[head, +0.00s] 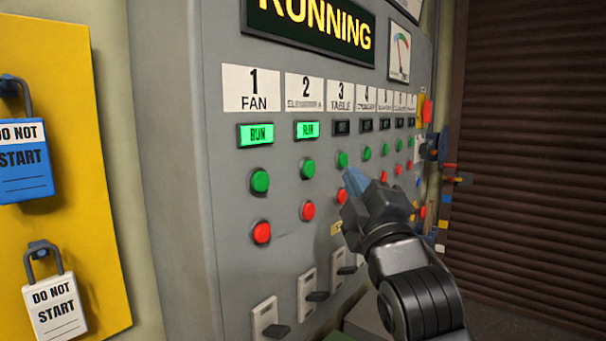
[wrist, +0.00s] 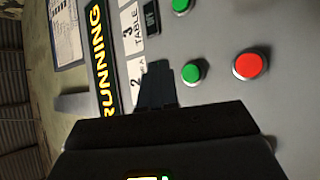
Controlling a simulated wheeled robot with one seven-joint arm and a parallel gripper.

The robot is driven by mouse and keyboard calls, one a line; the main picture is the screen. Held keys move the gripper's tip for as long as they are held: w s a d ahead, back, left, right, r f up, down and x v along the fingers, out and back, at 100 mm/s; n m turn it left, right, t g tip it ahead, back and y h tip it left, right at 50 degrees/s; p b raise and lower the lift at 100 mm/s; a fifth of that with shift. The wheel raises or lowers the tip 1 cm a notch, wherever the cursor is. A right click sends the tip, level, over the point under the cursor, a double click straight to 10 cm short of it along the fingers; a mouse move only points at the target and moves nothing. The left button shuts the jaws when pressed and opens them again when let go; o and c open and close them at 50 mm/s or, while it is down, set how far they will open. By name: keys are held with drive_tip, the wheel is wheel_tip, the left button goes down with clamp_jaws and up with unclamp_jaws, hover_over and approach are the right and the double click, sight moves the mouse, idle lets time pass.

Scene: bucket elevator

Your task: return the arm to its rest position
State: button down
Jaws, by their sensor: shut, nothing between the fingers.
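My gripper (head: 355,180) is shut and empty, its bluish fingertips just below the green button of column 3 (head: 342,160) in the head view. Whether they touch the panel I cannot tell. In the wrist view the dark shut fingers (wrist: 157,88) stand in front of the panel (wrist: 225,35), beside a green button (wrist: 193,72). My arm comes in from the lower right of the head view. The grey control panel (head: 225,210) shows a lit RUNNING sign (head: 312,22). The fan RUN lamp (head: 257,134) and the column 2 RUN lamp (head: 308,130) glow green. The column 3 lamp (head: 342,128) is dark.
Red buttons (head: 262,232) and levers (head: 276,331) stick out below the green ones. A yellow board (head: 105,270) at left holds a blue padlock (head: 25,170) and a white padlock (head: 55,305). A brown shutter (head: 530,160) stands at right.

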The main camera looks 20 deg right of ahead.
drive_tip(key=s+f+m+g+y, duration=0.1)
drive_tip(key=s+f+m+g, duration=0.4)
drive_tip(key=s+f, duration=1.8)
drive_tip(key=s+f+m+g, duration=0.1)
drive_tip(key=s+f+m, duration=0.2)
drive_tip(key=s, duration=0.9)
drive_tip(key=s+f+m+g, duration=0.2)
drive_tip(key=s+m, duration=0.3)
drive_tip(key=s, duration=0.8)
drive_tip(key=shift+a+f+m+y, duration=0.3)
drive_tip(key=shift+f, duration=0.15)
